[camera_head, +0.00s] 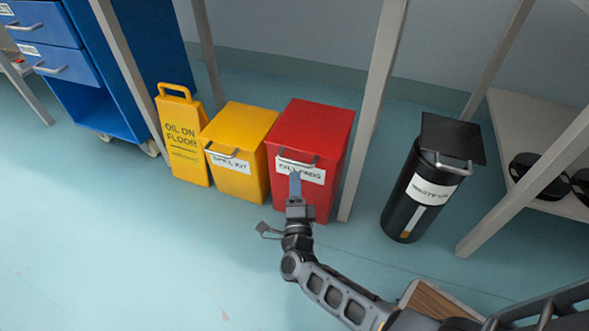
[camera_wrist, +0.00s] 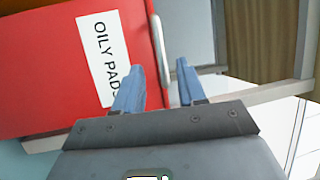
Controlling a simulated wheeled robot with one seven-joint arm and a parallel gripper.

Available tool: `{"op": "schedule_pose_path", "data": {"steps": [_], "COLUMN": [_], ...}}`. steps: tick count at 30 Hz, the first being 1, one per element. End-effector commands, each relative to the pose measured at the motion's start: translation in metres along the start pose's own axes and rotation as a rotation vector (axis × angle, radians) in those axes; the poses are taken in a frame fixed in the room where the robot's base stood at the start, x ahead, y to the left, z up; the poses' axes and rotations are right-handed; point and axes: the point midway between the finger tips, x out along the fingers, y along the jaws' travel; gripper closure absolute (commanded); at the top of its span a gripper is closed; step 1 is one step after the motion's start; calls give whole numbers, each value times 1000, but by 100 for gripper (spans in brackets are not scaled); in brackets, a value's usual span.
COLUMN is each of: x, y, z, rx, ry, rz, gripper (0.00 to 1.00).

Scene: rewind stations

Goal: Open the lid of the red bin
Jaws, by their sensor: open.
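The red bin (camera_head: 306,140) stands on the floor with its lid shut. Its front has a white "OILY PADS" label and a grey bar handle (camera_head: 297,162) near the top. In the wrist view the red bin (camera_wrist: 50,70) fills the left side, turned sideways, with its handle (camera_wrist: 157,45) at its right edge. My gripper (camera_head: 295,177) is in front of the bin, just below the handle in the head view. In the wrist view my gripper's (camera_wrist: 161,68) blue fingers are apart, with the handle's near end appearing between them. I cannot tell whether they touch it.
A yellow spill-kit bin (camera_head: 240,150) stands close left of the red bin, with a yellow floor sign (camera_head: 183,138) beyond it. A grey table leg (camera_head: 374,110) rises just right of the red bin. A black waste bin (camera_head: 425,185) stands farther right. The floor in front is clear.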

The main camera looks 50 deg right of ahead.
Motion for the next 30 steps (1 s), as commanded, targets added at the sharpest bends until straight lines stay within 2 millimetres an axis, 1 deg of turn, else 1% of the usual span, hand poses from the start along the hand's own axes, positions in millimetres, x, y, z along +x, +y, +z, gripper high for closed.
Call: {"op": "schedule_pose_path", "data": {"steps": [9, 12, 15, 19, 26, 30], "x": [47, 59, 67, 72, 72, 72], "y": [0, 0, 0, -1, -1, -1], "z": [0, 0, 0, 0, 0, 0], "rx": [0, -1, -2, -2, -2, -2], "ry": [1, 0, 0, -2, -2, -2], "rz": [-2, -2, -2, -1, -1, -1], "gripper": [60, 60, 60, 60, 60, 73]}}
